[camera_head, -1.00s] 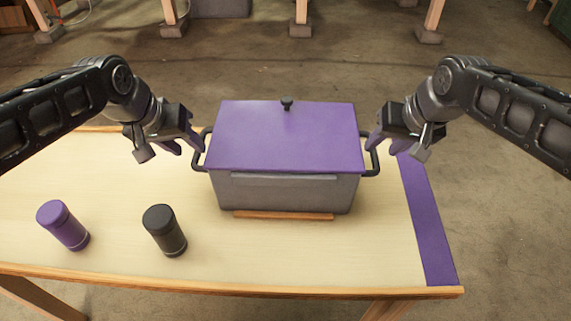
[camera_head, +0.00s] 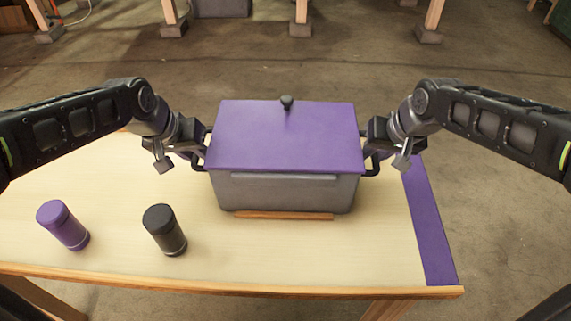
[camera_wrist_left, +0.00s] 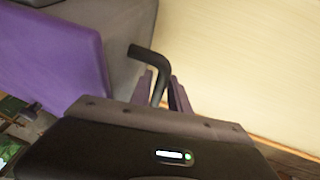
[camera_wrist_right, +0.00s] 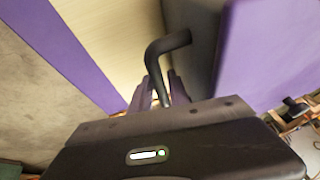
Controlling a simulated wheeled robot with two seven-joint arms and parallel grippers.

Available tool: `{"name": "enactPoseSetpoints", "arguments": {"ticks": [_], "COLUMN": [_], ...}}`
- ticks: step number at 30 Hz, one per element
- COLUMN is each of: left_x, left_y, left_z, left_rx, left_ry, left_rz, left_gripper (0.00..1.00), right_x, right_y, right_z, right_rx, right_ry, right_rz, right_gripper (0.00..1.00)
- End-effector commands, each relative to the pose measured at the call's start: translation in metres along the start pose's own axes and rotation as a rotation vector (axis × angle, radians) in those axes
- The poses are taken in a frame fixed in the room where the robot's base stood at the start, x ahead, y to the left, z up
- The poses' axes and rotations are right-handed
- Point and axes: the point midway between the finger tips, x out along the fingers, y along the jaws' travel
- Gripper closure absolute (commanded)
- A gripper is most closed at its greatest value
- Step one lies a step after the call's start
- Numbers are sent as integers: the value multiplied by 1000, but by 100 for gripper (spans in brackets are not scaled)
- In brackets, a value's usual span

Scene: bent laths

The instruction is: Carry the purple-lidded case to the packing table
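The case (camera_head: 285,192) is a grey box with a flat purple lid (camera_head: 285,135) and a dark knob on top. It stands on the table (camera_head: 110,185). My left gripper (camera_head: 204,146) is at the case's left handle; in the left wrist view its fingers (camera_wrist_left: 163,90) lie on either side of the dark handle bar (camera_wrist_left: 152,58). My right gripper (camera_head: 371,148) is at the right handle; in the right wrist view its fingers (camera_wrist_right: 162,90) likewise straddle the bar (camera_wrist_right: 166,44). Whether the fingers press on the bars I cannot tell.
A purple canister (camera_head: 62,226) and a black canister (camera_head: 164,231) stand at the table's front left. A wooden strip (camera_head: 284,216) lies at the case's front foot. A purple band (camera_head: 432,225) runs along the right edge. Concrete floor lies beyond.

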Motion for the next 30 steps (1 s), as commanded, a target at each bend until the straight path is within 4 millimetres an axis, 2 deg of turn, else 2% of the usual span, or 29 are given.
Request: {"name": "enactPoseSetpoints", "arguments": {"ticks": [1,7,30], "left_x": [0,0,0], "left_y": [0,0,0], "left_z": [0,0,0], "left_rx": [0,0,0], "left_ry": [0,0,0], "left_rz": [0,0,0], "left_gripper": [83,100,100], "right_x": [0,0,0], "right_y": [0,0,0], "right_z": [0,0,0], "right_rx": [0,0,0], "right_ry": [0,0,0], "right_rz": [0,0,0], "right_gripper": [83,100,100]}}
